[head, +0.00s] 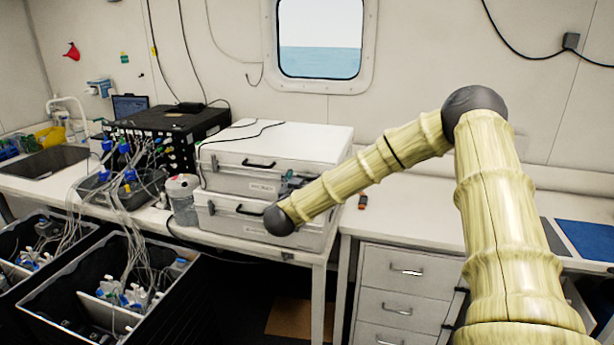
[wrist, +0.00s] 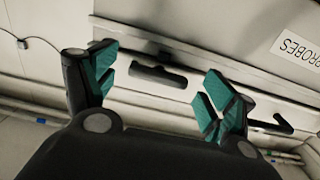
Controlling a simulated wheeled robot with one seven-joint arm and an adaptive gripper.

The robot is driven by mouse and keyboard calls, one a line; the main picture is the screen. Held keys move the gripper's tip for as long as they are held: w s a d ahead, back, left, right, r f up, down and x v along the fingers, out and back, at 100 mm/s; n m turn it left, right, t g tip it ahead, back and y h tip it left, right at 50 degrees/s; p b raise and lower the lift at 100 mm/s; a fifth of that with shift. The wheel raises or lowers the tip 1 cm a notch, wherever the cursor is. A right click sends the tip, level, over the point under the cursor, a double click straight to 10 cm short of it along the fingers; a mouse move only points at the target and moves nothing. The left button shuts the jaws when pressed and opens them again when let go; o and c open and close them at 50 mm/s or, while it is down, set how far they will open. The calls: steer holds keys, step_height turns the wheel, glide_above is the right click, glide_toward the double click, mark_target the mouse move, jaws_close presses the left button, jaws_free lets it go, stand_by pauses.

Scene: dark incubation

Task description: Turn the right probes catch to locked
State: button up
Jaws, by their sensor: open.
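The probes case (head: 229,183) is the upper of two stacked white cases on the bench in the head view. Its PROBES label (wrist: 297,47) shows upside down at the right of the wrist view. The right catch (wrist: 158,76) is a dark, elongated lever lying roughly along the case seam. My gripper (wrist: 155,88) is open, with teal-padded fingers either side of the catch in the picture; I cannot tell whether they touch it. In the head view my gripper (head: 290,184) is at the right of the case front, and the catch cannot be made out there.
A dark handle (wrist: 270,125) is beyond the finger nearer the label. The lower case (head: 225,224) is just beneath. A clear jar (head: 182,200) stands left of the cases, by a black instrument box (head: 185,130) with many cables. The bench to the right (head: 400,215) is mostly clear.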

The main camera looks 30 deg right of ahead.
steer(key=shift+w+d, duration=0.25)
steer(key=shift+d, duration=0.05)
steer(key=c, duration=1)
